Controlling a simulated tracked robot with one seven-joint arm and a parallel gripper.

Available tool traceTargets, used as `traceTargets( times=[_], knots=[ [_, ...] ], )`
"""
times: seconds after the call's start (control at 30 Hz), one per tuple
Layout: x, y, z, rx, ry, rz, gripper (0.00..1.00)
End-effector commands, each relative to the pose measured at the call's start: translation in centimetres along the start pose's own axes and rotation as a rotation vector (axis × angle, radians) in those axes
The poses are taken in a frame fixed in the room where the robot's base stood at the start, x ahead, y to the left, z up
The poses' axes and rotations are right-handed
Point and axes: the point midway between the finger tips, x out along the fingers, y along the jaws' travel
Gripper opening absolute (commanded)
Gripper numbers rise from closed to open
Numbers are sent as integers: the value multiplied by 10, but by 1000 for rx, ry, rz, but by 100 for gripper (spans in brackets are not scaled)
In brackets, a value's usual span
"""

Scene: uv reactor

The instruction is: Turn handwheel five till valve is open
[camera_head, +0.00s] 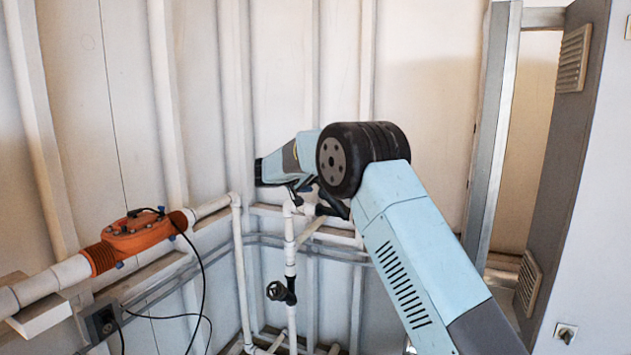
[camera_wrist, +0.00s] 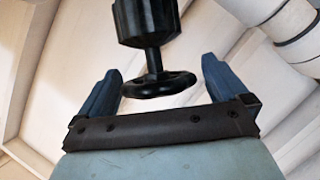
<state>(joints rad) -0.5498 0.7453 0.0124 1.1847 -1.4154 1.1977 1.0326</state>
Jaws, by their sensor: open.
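A black handwheel (camera_wrist: 159,86) on a short stem shows in the wrist view, below a dark valve body (camera_wrist: 148,18). My gripper (camera_wrist: 161,68) is open, with one blue finger on each side of the wheel. A gap shows beside each finger, and I cannot tell whether either touches the rim. In the head view my gripper (camera_head: 304,188) is at the top of a white vertical pipe (camera_head: 290,240), and my arm hides the wheel there. A second dark valve (camera_head: 281,291) sits lower on that pipe. No number is readable on either.
An orange reactor unit (camera_head: 138,234) sits in a white pipe (camera_head: 45,284) at left, with black cables hanging from it. White pipes and grey rails run along the ribbed wall behind. A grey metal post (camera_head: 492,130) stands at right.

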Motion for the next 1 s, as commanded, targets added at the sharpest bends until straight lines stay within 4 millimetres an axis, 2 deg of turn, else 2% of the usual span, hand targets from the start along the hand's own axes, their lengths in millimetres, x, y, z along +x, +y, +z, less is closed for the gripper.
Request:
traceTargets(
  times=[0.07, 0.57, 1.0],
  knots=[
    [0, 0, 0, 0, 0, 0, 97],
    [0, 0, 0, 0, 0, 0, 49],
    [-1, 0, 0, -41, 0, -93, 49]
  ],
)
